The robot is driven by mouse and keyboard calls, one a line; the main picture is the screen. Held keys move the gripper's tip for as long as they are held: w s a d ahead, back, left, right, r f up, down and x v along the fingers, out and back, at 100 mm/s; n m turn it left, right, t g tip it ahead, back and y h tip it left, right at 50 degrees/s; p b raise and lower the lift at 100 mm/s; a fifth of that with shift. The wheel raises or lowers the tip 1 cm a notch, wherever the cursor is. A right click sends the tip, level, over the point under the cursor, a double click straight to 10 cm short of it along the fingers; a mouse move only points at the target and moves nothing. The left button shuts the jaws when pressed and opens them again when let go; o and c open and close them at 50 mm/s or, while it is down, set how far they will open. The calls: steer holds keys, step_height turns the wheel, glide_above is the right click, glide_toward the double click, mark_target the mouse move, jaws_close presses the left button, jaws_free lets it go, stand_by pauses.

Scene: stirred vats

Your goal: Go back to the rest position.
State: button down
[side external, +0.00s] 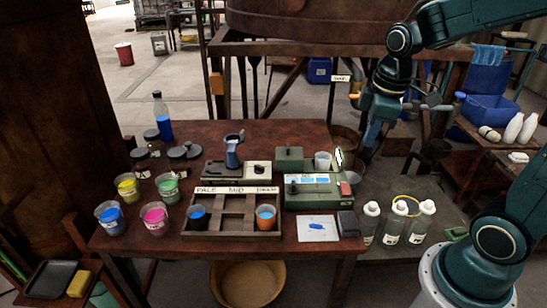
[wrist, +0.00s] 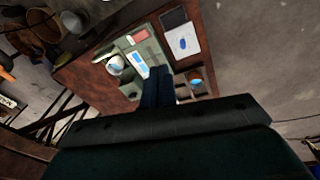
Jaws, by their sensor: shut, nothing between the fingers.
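My gripper (side external: 371,134) hangs at the end of the raised arm, right of the brown table (side external: 180,232) and above its right edge. Its fingers are shut with nothing between them. In the wrist view my gripper (wrist: 158,72) points down over the table from a height, apart from everything on it. It hides part of the wooden rack in that view.
The green device (side external: 312,192) and wooden rack (side external: 230,230) stand on the table. Several cups of colour, including a magenta one (side external: 155,218), stand at left. White bottles (side external: 395,222) stand right of the table. A large vat (side external: 320,30) is behind.

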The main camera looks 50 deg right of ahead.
steer(key=s+a+r+m+t, duration=0.4)
steer(key=s+a+r+m, duration=0.2)
steer(key=s, duration=0.4)
steer(key=shift+s+a, duration=0.15)
steer(key=shift+s, duration=0.2)
steer(key=c, duration=1.5)
jaws_free()
steer(key=shift+w+m, duration=0.1)
steer(key=shift+m, duration=0.2)
steer(key=shift+o, duration=1.3)
steer(key=shift+w, duration=0.15)
steer(key=w+d+f+m+g, duration=0.5)
steer(key=w+d+f+m, duration=0.3)
steer(key=w+d+f, duration=0.3)
steer(key=w+f, duration=0.2)
steer(key=w, duration=0.2)
steer(key=shift+w+d+m+g, duration=0.15)
steer(key=shift+w+m+g, duration=0.15)
steer(key=shift+m, duration=0.1)
